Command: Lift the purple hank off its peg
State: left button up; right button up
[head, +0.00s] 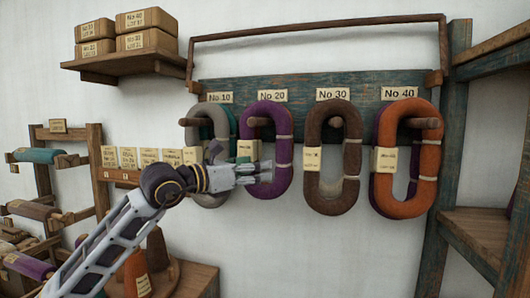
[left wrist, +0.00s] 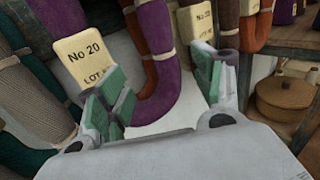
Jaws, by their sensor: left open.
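The purple hank (head: 282,135) hangs as a long loop on the wooden peg (head: 257,121) below the No 20 plate. Its tag (head: 246,151) is on its left side and shows "No 20" in the left wrist view (left wrist: 82,52). My left gripper (head: 256,175) is open in front of the hank's lower part. In the left wrist view its green-padded fingers (left wrist: 163,90) stand apart, with the purple hank's right strand and lower bend (left wrist: 158,60) showing beyond and between them. I cannot tell whether they touch it.
A grey and green hank (head: 212,130) hangs close on the left, partly behind my gripper. A brown hank (head: 323,180) and an orange one over purple (head: 428,160) hang to the right. A wooden frame (head: 450,180) stands at the right; shelves with yarn are on the left.

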aim_at(277, 165)
pick_arm(q)
jog(key=x, duration=0.3)
jog(key=shift+w+d+p, duration=0.2)
jog(key=shift+d+p, duration=0.05)
jog(key=shift+p, duration=0.1)
jog(key=shift+w+d, duration=0.2)
jog(key=shift+d, duration=0.05)
pick_arm(e)
jog(key=shift+w+a+r, duration=0.1)
jog(key=shift+a+r, duration=0.15)
jog(key=shift+r, duration=0.2)
jog(key=shift+s, duration=0.25)
pick_arm(q)
jog(key=shift+p+x, duration=0.35)
jog(key=shift+x, duration=0.4)
jog(key=shift+w+d+p, duration=0.35)
jog(key=shift+w+d, duration=0.15)
jog(key=shift+d, duration=0.35)
jog(key=shift+w+d, duration=0.55)
pick_arm(e)
jog(key=shift+s+a+r, duration=0.35)
jog(key=shift+a+r, duration=0.05)
jog(key=shift+a, duration=0.15)
jog(key=shift+s+a+r, duration=0.35)
jog(key=shift+a, duration=0.15)
